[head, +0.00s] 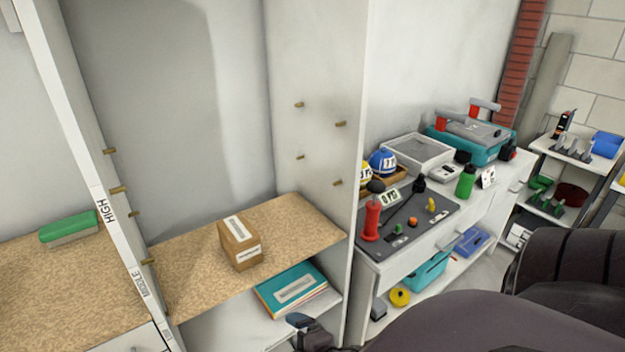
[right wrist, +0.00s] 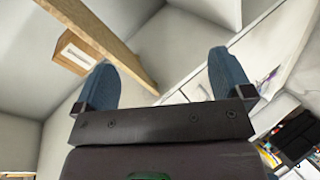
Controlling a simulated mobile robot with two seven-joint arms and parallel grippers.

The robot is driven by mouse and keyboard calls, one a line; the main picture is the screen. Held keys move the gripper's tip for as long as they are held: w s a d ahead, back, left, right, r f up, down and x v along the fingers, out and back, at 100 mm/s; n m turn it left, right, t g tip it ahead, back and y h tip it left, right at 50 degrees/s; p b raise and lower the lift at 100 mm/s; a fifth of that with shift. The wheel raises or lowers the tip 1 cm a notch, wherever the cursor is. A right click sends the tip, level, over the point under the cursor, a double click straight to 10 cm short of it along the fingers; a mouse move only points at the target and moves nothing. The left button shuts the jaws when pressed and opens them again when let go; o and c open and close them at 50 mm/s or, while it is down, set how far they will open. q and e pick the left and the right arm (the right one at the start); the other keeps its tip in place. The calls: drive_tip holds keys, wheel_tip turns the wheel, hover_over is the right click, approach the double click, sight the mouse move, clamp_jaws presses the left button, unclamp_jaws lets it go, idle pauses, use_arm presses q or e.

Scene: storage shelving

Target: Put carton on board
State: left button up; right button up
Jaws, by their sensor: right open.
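A small brown carton (head: 239,244) with white labels sits on the speckled tan board (head: 190,262) in the middle bay of the shelving. In the right wrist view the carton (right wrist: 74,53) shows beside the board's long edge (right wrist: 100,38), at the upper left. My right gripper (right wrist: 165,76) has its two blue fingers wide apart with nothing between them. In the head view part of it (head: 299,321) shows at the bottom, below and in front of the board, apart from the carton. My left gripper is not in view.
Teal folders (head: 292,288) lie on the white shelf under the board. A white upright panel (head: 357,200) bounds the bay on the right. A green-topped box (head: 68,229) stands on the left board. A cluttered workbench (head: 405,235) is to the right. The board around the carton is clear.

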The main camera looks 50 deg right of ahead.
drive_tip(key=s+a+f+m+g+y, duration=0.1)
drive_tip(key=s+f+m, duration=0.3)
drive_tip(key=m, duration=0.7)
drive_tip(key=shift+s+a+f+g, duration=0.35)
drive_tip(key=shift+s+a, duration=0.2)
drive_tip(key=shift+s, duration=0.65)
